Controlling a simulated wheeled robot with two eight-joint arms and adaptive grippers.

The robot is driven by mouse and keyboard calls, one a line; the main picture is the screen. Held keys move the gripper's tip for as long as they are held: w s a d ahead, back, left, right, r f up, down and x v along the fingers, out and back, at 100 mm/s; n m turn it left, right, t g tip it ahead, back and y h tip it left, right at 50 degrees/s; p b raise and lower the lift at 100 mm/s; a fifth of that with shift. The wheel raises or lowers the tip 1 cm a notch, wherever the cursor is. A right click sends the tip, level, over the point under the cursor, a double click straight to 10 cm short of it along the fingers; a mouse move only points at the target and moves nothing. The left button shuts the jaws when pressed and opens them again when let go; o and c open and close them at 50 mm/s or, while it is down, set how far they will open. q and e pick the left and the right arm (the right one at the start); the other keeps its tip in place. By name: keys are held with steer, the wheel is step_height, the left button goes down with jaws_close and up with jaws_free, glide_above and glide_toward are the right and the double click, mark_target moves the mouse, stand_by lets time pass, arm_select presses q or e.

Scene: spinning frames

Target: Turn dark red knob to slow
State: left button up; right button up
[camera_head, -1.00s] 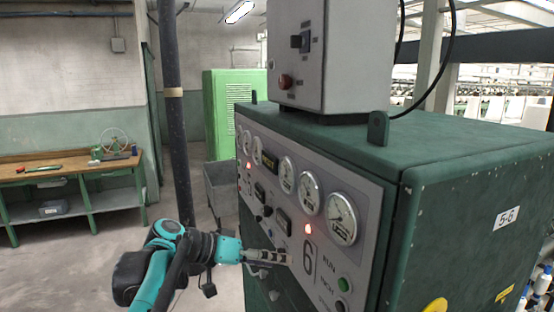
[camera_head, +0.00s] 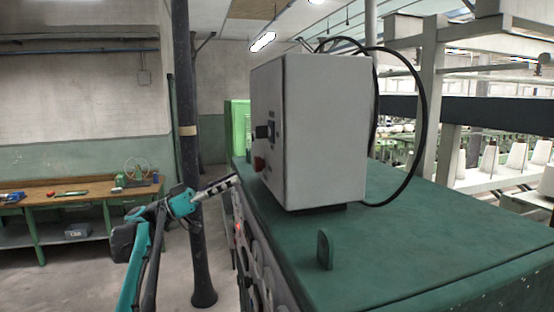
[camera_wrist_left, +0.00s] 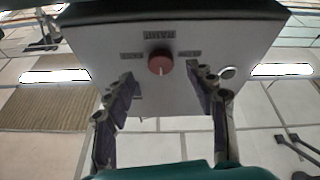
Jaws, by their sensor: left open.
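The dark red knob (camera_head: 259,163) sits low on the left-facing panel of the grey control box (camera_head: 325,135). In the left wrist view the knob (camera_wrist_left: 160,63) is round, with small labels on three sides too blurred to read. My left gripper (camera_head: 230,182) is in front of the panel, a little left of and below the knob, apart from it in the head view. In the wrist view my left gripper (camera_wrist_left: 165,80) is open, its fingers to either side of the knob, with nothing between them held. My right gripper is not in view.
A black switch (camera_head: 264,131) is above the knob on the same panel. The box stands on a dark green cabinet (camera_head: 420,240) with an upright lug (camera_head: 325,250). A dark pole (camera_head: 185,120) stands behind my left arm. A workbench (camera_head: 75,195) is at far left.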

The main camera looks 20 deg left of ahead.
mark_target(254, 166)
arm_select(q)
steer(key=p+x, duration=0.1)
steer(key=x, duration=0.2)
steer(key=p+x, duration=0.1)
steer(key=x, duration=0.2)
steer(key=shift+w+d+r, duration=0.15)
steer(key=shift+r, duration=0.35)
steer(key=shift+a, duration=0.45)
steer(key=shift+d, duration=0.2)
steer(key=c, duration=1.2)
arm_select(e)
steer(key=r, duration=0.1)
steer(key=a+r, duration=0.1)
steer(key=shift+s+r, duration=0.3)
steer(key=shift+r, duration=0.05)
